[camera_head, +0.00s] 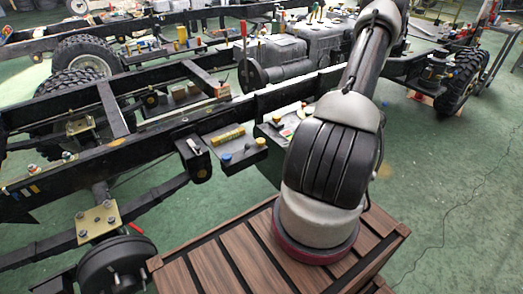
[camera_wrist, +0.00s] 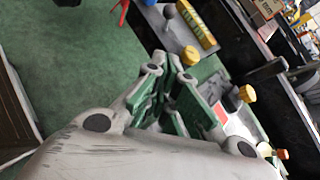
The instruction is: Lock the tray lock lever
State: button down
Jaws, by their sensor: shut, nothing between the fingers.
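My gripper (camera_wrist: 176,72) is shut and empty in the wrist view, its green and grey fingers close together. In the head view my arm hides it. A grey tray (camera_wrist: 208,45) lies beyond the fingers in the wrist view, bearing a yellow block, a yellow knob and a dark round knob (camera_wrist: 168,11). The gripper appears apart from it. In the head view a grey tray (camera_head: 217,138) sits at the chassis side, with blue and yellow knobs. A small pale lever-like part (camera_head: 193,146) is at its left end. I cannot tell for sure which part is the lock lever.
Black chassis rails (camera_head: 110,150) run along the tray's far side. A second tray (camera_head: 268,130) with small parts sits to its right, partly behind my arm. A slatted brown wooden surface (camera_head: 215,270) is in front. Green floor (camera_head: 440,150) is open at right.

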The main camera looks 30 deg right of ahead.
aim_at(246, 149)
jog(key=shift+w+a+r+x, duration=0.1)
jog(key=shift+a+r+x, duration=0.25)
jog(key=shift+x, duration=1.8)
jog(key=shift+w+a+r+x, duration=0.1)
jog(key=shift+r+x, duration=0.3)
jog(key=shift+x, duration=1.75)
jog(key=shift+w+a+r+x, duration=0.1)
jog(key=shift+a+r+x, duration=0.25)
jog(key=shift+x, duration=1.8)
jog(key=shift+d, duration=0.1)
